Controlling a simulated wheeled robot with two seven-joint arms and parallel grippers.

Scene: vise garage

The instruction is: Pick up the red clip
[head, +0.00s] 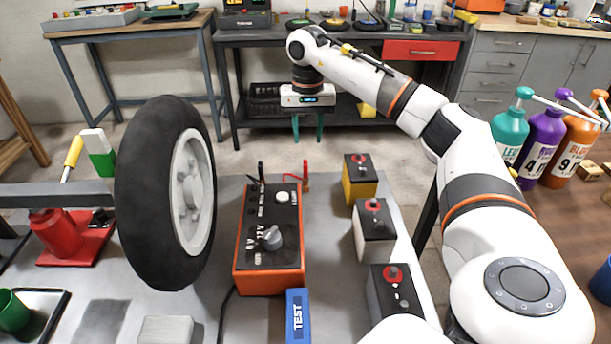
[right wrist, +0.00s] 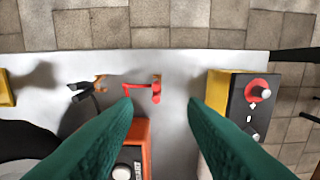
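The red clip (head: 306,175) stands at the far end of the orange-red battery charger (head: 270,245), close to its right corner. In the right wrist view the red clip (right wrist: 153,92) lies between and just beyond my fingertips. My right gripper (head: 308,138) has teal fingers pointing down and hangs above and beyond the clip in the head view. It is open and empty; the right wrist view shows a wide gap between the fingertips (right wrist: 159,102). A black clip (right wrist: 84,90) is left of the red one. My left gripper is not in view.
Yellow (head: 360,177), white (head: 374,230) and dark (head: 394,292) batteries line the bench right of the charger. The yellow one (right wrist: 250,105) is close to my right finger. A large tyre (head: 160,195) stands left. A blue TEST block (head: 297,315) is in front.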

